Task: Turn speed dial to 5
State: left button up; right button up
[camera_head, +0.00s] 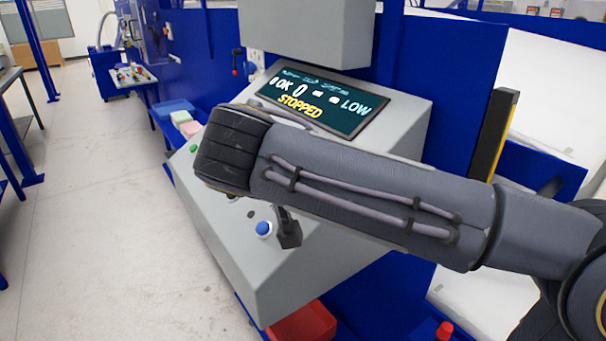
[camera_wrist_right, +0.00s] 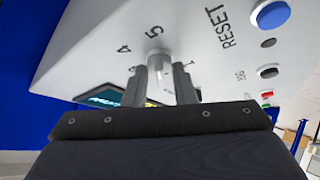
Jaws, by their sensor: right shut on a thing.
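The speed dial (camera_wrist_right: 158,57) is a small pale knob on the grey panel in the right wrist view. The printed 5 (camera_wrist_right: 154,31) is just above it and the 4 (camera_wrist_right: 124,48) is to its upper left. My right gripper (camera_wrist_right: 160,78) is shut on the dial, one finger on each side. Which number the dial points to cannot be told. In the head view my right arm covers the dial and the fingertips. The display (camera_head: 315,103) reads OK, 0, LOW and STOPPED. My left gripper is not in view.
A blue button (camera_head: 263,228) labelled RESET sits on the panel; it also shows in the wrist view (camera_wrist_right: 273,14). A green button (camera_head: 194,149) is near the panel's left edge. A red bin (camera_head: 302,323) is below. The floor at left is clear.

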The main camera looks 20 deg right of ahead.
jog(key=o, duration=0.7)
jog(key=shift+c, duration=0.2)
jog(key=v, duration=0.7)
jog(key=shift+s+a+r+p, duration=0.2)
jog(key=shift+s+a+p, duration=0.05)
jog(key=shift+p, duration=0.05)
